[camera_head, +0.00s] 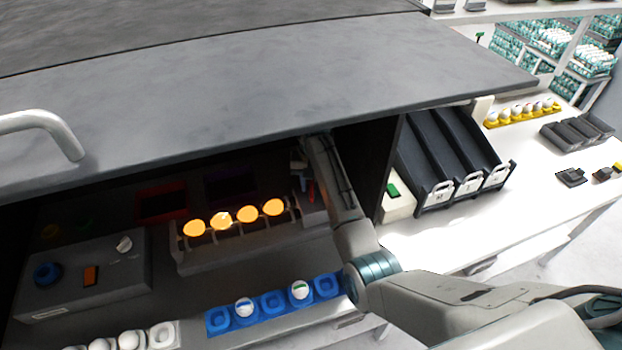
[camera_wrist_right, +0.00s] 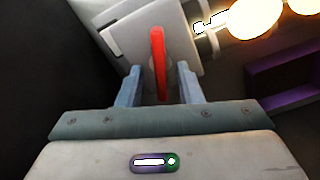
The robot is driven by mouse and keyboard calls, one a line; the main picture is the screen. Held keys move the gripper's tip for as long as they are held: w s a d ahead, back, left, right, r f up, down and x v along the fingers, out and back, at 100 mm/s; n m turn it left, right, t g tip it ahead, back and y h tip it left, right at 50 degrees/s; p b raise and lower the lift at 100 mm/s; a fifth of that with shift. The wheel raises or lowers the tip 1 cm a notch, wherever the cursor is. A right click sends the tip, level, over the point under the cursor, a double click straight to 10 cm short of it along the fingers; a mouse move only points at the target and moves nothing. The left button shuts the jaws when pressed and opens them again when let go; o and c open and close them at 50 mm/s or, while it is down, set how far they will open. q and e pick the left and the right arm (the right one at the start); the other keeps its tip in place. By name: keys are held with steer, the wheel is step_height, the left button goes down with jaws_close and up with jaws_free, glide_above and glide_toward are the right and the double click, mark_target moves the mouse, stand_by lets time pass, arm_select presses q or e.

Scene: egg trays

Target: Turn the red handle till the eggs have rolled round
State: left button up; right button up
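The red handle (camera_wrist_right: 158,55) is a thin upright bar on a pale plate in the right wrist view. It also shows small and dark in the head view (camera_head: 311,190), at the right end of the egg rack (camera_head: 235,247). Several eggs (camera_head: 247,214) glow orange in a row on that rack, under the hood. My right gripper (camera_wrist_right: 159,84) is open, with one finger on each side of the handle's lower part and gaps between. In the head view my right gripper (camera_head: 303,165) is dim and partly hidden by shadow. My left gripper does not show.
The dark hood (camera_head: 260,85) overhangs the rack. A grey control box (camera_head: 85,280) stands at left. A blue tray (camera_head: 273,303) with two white eggs and a white egg tray (camera_head: 163,335) lie in front. Black chutes (camera_head: 450,150) stand at right.

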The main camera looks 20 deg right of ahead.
steer(key=shift+s+a+f, duration=0.1)
steer(key=shift+f, duration=0.05)
steer(key=shift+s, duration=0.1)
steer(key=shift+s+a, duration=0.1)
jaws_close()
steer(key=shift+m, duration=0.5)
steer(key=m, duration=0.3)
steer(key=shift+m, duration=0.4)
steer(key=m, duration=0.4)
steer(key=shift+m, duration=0.3)
steer(key=m, duration=0.4)
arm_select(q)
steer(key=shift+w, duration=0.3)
arm_select(e)
steer(key=m, duration=0.5)
steer(key=shift+m, duration=0.3)
